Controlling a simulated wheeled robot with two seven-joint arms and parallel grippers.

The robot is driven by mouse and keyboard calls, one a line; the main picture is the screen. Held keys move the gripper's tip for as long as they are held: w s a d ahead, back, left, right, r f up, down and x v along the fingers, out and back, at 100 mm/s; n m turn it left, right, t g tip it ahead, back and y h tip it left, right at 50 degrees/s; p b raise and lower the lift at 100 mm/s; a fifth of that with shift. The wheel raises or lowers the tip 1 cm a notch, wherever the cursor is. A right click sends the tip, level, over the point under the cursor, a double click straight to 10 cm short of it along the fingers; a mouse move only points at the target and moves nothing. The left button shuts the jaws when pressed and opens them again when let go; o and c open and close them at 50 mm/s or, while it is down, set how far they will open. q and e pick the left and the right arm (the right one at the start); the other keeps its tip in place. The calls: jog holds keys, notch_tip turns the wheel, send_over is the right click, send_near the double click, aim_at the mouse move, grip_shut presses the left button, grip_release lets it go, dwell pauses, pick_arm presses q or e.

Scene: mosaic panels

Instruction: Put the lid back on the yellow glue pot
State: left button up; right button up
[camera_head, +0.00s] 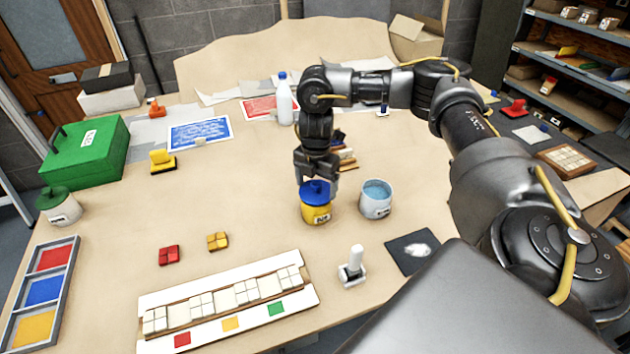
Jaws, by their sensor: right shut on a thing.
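The yellow glue pot (316,214) stands upright on the table near the middle, with a label on its front. A blue lid (315,192) is at its mouth; I cannot tell whether it rests fully on the rim or hangs just above it. My right gripper (317,183) points down over the pot and is shut on the blue lid, with its fingers at the lid's sides. The inside of the pot is hidden by the lid. My left gripper is not in view.
An open pale pot (376,200) with blue content stands close to the right. A white-handled tool (352,268), a dark mat (411,252) and a mosaic panel (228,305) lie nearer. A white bottle (285,100) stands behind.

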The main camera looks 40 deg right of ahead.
jog(key=shift+f+p, duration=0.15)
jog(key=shift+p, duration=0.7)
dwell(1.6)
dwell(0.4)
jog(key=o, duration=0.8)
notch_tip(320, 180, up, 7)
jog(key=p, duration=0.8)
jog(key=shift+s, duration=0.1)
grip_shut()
dwell(0.6)
